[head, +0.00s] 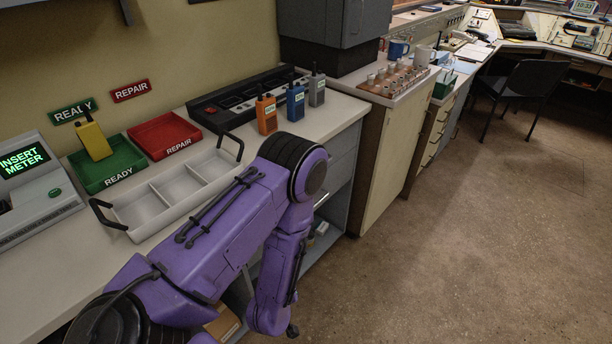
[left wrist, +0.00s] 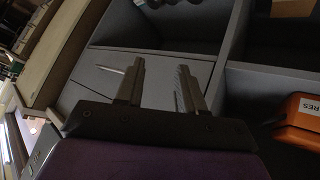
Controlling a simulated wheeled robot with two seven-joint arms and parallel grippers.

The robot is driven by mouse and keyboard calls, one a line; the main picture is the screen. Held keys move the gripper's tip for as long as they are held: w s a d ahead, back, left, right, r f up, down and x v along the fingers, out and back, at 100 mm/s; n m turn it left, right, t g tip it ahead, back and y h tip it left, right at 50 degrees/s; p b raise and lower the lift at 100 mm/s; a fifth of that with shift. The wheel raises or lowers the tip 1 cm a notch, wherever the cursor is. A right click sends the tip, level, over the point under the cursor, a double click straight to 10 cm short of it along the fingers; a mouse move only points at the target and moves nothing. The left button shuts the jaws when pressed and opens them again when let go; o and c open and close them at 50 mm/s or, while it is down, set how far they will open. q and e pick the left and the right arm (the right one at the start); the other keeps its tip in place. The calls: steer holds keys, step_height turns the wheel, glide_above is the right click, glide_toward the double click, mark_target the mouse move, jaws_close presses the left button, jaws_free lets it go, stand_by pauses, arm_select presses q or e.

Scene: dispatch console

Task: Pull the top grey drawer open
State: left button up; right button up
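The grey drawer unit is under the counter; a grey drawer front (head: 341,176) with a pale bar handle (head: 325,201) shows right of my purple left arm in the head view. In the left wrist view, grey drawer fronts (left wrist: 150,66) lie beyond my left gripper (left wrist: 158,82), seen at a tilt. Its two fingers are apart with nothing visible between them. A thin metal handle (left wrist: 110,68) shows beside the left finger, partly hidden by it. I cannot tell whether they touch. The head view does not clearly show this gripper. My right gripper is not in view.
The countertop holds a white divided tray (head: 150,208), a green tray (head: 92,176), a red tray (head: 152,138) and several radios (head: 266,114). Open shelving adjoins the drawers, with an orange case (left wrist: 300,122) inside. Floor (head: 440,260) to the right is clear.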

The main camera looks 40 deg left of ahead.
arm_select(q)
steer(key=w+a+n+t+y+b, duration=0.1)
steer(key=w+n+t+y+b, duration=0.2)
steer(key=w, duration=0.8)
steer(key=w+a+r+n+t+y+b, duration=0.3)
steer(key=w+r+n+t+y+b, duration=0.15)
steer(key=w+r+n, duration=0.65)
steer(key=x, duration=1.1)
steer(key=shift+w+r+p, duration=0.35)
steer(key=shift+w+r, duration=0.05)
steer(key=shift+d, duration=0.1)
jaws_close()
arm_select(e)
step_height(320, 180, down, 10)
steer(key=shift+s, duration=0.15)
